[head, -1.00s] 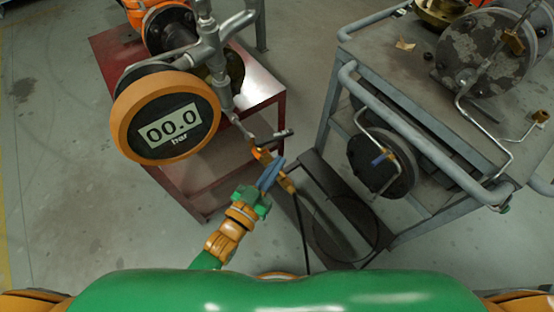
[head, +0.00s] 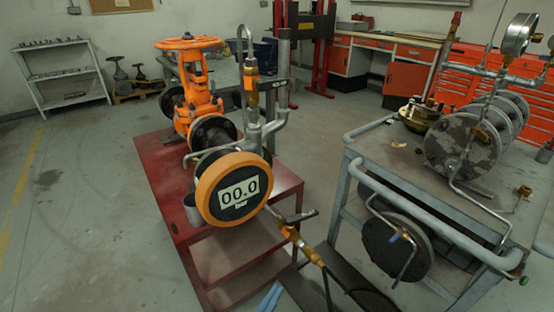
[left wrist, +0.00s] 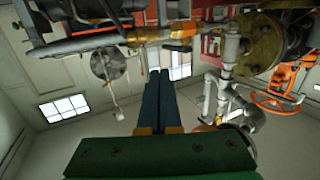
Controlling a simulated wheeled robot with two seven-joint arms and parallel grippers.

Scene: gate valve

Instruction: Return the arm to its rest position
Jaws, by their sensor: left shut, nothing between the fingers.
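In the head view only the blue fingertips of my left gripper (head: 270,298) show, at the bottom edge below the red stand. In the left wrist view its two long dark blue fingers (left wrist: 159,75) lie side by side, shut with nothing between them. The rest of the left arm is out of the head view. The orange gate valve (head: 201,95) with its handwheel stands on the red stand (head: 160,185). The round orange-rimmed gauge (head: 235,190) in front of it reads 00.0 bar. My right gripper is in neither view.
A brass-fitted hose (head: 300,243) hangs at the front of the stand, close to the left fingertips. A grey cart (head: 370,150) with flanges and piping stands at the right. A grey shelf (head: 65,75) is at the back left. The floor at the left (head: 80,220) is clear.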

